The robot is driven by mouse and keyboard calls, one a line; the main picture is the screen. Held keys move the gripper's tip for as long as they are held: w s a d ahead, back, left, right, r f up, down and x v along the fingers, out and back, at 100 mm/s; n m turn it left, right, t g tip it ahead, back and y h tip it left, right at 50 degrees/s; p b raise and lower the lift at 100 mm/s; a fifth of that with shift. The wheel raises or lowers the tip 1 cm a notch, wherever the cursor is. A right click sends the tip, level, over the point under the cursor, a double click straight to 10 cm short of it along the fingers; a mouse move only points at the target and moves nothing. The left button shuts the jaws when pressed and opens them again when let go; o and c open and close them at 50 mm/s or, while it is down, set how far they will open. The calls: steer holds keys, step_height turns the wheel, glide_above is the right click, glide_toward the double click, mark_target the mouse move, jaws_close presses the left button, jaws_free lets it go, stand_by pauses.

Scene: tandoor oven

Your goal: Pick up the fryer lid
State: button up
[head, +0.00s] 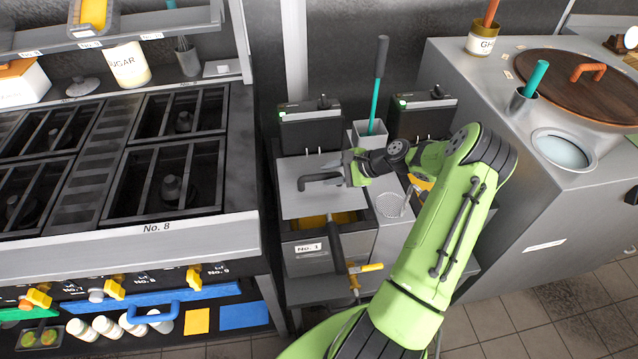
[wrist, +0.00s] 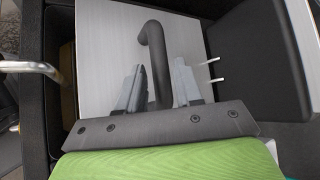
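The fryer lid (head: 310,199) is a flat silver plate with a dark bar handle (head: 318,180). It lies over the back part of the fryer (head: 308,262), and an orange-yellow strip of the fryer's inside shows in front of it. My gripper (head: 347,171) is at the right end of the handle. In the wrist view, the lid (wrist: 108,45) fills the middle, and its curved handle (wrist: 157,62) runs down between the two fingers of my gripper (wrist: 159,80). The fingers stand apart, with a gap visible on each side of the handle. The handle's lower end is hidden by my gripper.
A fryer basket handle (head: 338,248) sticks out in front. A teal-handled tool (head: 376,90) stands in a holder behind my gripper. A wire basket (head: 391,204) is at the right. The stove (head: 170,230) stands left, and the tandoor counter (head: 520,130) stands right.

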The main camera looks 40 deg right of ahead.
mark_target(323, 176)
steer(key=b+x, duration=0.1)
steer(key=x, duration=0.3)
steer(key=shift+w+a+f, duration=0.1)
steer(key=shift+a+f, duration=0.05)
steer(key=shift+f, duration=0.05)
steer(key=shift+r, duration=0.15)
jaws_close()
steer(key=shift+r, duration=0.1)
step_height(323, 176, up, 28)
steer(key=p, duration=0.8)
steer(key=shift+p, duration=0.3)
